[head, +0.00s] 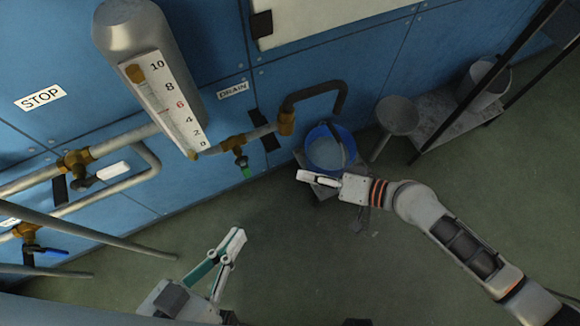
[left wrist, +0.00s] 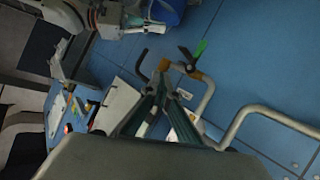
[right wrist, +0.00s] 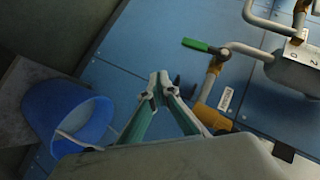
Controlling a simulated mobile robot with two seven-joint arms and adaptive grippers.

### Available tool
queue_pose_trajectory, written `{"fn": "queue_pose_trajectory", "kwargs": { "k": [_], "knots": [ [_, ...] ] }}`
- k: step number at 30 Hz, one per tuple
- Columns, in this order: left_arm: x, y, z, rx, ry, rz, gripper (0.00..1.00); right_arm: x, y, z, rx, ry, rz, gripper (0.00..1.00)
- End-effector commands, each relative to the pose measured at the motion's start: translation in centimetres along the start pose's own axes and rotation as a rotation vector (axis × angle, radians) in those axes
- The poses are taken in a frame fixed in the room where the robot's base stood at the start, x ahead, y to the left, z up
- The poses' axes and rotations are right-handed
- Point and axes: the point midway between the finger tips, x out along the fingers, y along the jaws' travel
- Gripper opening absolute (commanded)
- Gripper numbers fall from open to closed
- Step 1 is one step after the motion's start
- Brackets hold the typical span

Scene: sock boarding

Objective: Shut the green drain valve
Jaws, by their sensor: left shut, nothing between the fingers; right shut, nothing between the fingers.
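The green drain valve handle (head: 244,170) hangs below a brass valve body (head: 232,143), under the DRAIN label (head: 233,90). The green handle also shows in the left wrist view (left wrist: 201,48) and in the right wrist view (right wrist: 200,45). My left gripper (head: 238,236) is shut and empty, below the valve in the head view and apart from it. My right gripper (head: 302,175) is shut and empty, right of the handle beside the blue bucket, not touching the handle. Both grippers' fingers show in their own wrist views.
A blue bucket (head: 322,154) stands under the bent outlet pipe (head: 330,88). A level gauge (head: 165,105) on a grey tank is left of the valve. A grey funnel-like stand (head: 397,116) is at the right. Open floor lies in front.

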Motion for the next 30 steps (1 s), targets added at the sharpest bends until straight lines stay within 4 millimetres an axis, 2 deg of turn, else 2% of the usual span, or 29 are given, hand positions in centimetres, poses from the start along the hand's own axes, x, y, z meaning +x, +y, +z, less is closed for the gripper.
{"fn": "queue_pose_trajectory", "kwargs": {
  "k": [6, 24, 27, 30],
  "knots": [
    [0.1, 0.5, 0.1, -0.026, 0.001, 0.007, 0.0, -1.6, 0.7, 0.1, 0.0, 0.0, 0.0, 0.0],
    [0.1, 0.4, -0.1, -0.033, 0.007, 0.001, 0.0, -1.7, 0.7, 0.1, -0.001, 0.001, -0.001, 0.0],
    [0.1, 0.3, -0.2, -0.025, 0.009, 0.001, 0.0, -1.8, 0.3, -0.1, -0.01, 0.006, 0.001, 0.0],
    [-0.1, 0.5, -0.9, 0.0, 0.017, 0.003, 0.0, -2.4, -1.1, -0.6, -0.05, 0.03, 0.012, 0.0]
  ]
}}
